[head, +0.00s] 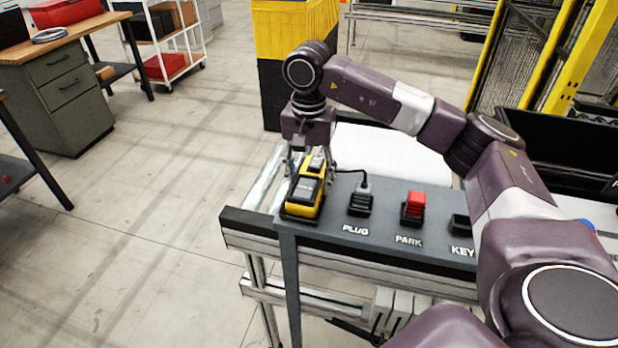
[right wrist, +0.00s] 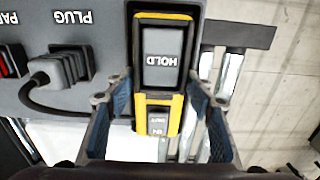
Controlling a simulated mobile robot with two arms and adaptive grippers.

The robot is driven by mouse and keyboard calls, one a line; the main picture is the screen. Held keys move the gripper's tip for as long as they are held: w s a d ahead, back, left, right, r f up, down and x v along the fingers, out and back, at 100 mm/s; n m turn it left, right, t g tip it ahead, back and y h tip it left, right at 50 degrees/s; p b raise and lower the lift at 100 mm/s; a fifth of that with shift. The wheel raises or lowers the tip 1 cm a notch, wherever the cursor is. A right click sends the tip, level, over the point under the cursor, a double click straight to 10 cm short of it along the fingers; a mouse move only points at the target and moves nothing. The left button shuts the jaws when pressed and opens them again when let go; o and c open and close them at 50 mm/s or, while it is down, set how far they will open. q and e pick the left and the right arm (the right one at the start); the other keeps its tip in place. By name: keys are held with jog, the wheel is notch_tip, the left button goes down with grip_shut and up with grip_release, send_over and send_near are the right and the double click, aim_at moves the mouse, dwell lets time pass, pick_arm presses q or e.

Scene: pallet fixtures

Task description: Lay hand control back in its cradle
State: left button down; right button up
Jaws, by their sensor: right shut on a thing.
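The hand control (head: 302,196) is a yellow and black unit at the left end of the grey panel in the head view. In the right wrist view the hand control (right wrist: 163,58) shows a dark face lettered HOLD and a smaller button below. My right gripper (head: 312,160) points down and is shut on it, with one finger on each side. A dark base (head: 289,216), seemingly the cradle, shows under its lower end. The hand control hides most of this base, so I cannot tell whether it is fully seated. My left gripper is out of view.
A white surface (head: 392,152) lies behind the panel. The floor to the left is open.

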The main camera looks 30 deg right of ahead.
aim_at(309, 178)
jog(key=o, duration=1.5)
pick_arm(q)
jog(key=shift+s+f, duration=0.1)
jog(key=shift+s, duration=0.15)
pick_arm(e)
jog(key=shift+o, duration=0.5)
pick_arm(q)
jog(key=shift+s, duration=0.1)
pick_arm(e)
jog(key=shift+r+p, duration=0.3)
jog(key=shift+p, duration=0.05)
jog(key=shift+r+p, duration=0.45)
jog(key=shift+r, duration=0.1)
notch_tip(309, 178, up, 5)
jog(key=shift+r+b, duration=0.1)
jog(key=shift+b, duration=1)
pick_arm(q)
jog(key=shift+p, duration=0.45)
pick_arm(e)
notch_tip(309, 178, up, 6)
jog(key=shift+r, duration=0.15)
